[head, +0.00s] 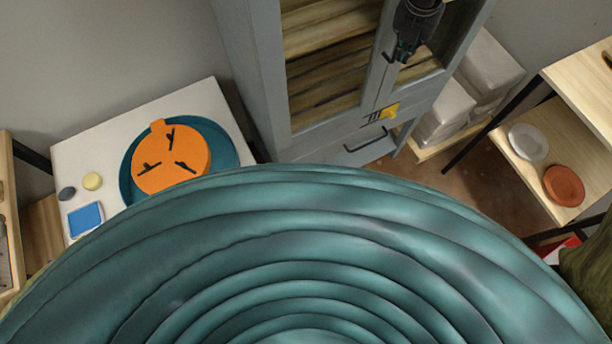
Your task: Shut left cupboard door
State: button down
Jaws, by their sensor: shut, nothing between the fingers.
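The grey cupboard (263,60) stands at the top middle, with its upper part cut off by the picture edge. Its left door (378,72) shows as a grey frame, with brown wooden boards (325,50) within it. A small dark handle (388,57) sits near the frame's right edge. I cannot tell whether this door is flush or ajar. My gripper (403,52) is dark, shut and empty, pointing down in front of the cupboard just right of that handle. I cannot tell whether it touches the door.
A yellow piece (390,111) and a drawer handle (371,143) are low on the cupboard. A white table (88,130) at left bears a teal round (228,153) under an orange disc (172,160). Shelves (545,140) stand at right. The lower view is blocked.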

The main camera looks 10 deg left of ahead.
jog(key=shift+w+r, duration=0.1)
jog(key=shift+w, duration=0.1)
jog(key=shift+s, duration=0.1)
dwell(0.4)
jog(key=s+d+r+b, duration=0.25)
jog(key=s+r, duration=0.35)
jog(key=r, duration=0.4)
jog(key=s+d+f+n+h+b, duration=0.1)
jog(key=s+d+f+n, duration=0.1)
jog(key=f+n, duration=0.7)
jog(key=s+d+f+n+h+b, duration=0.15)
jog(key=f+n, duration=0.25)
jog(key=f, duration=0.9)
jog(key=s+d+f+n+b, duration=0.1)
jog(key=d+f+n, duration=0.2)
jog(key=f+n, duration=0.6)
jog(key=s+a+f+n+g+y+b, duration=0.1)
jog(key=s+f+n, duration=0.8)
jog(key=s, duration=0.3)
jog(key=s+a+f+n+g+y+b, duration=0.1)
jog(key=s+a+f+n+y, duration=0.1)
jog(key=s+f+n, duration=0.7)
jog(key=s+f, duration=0.3)
jog(key=shift+a+g, duration=0.15)
jog(key=shift+g, duration=0.15)
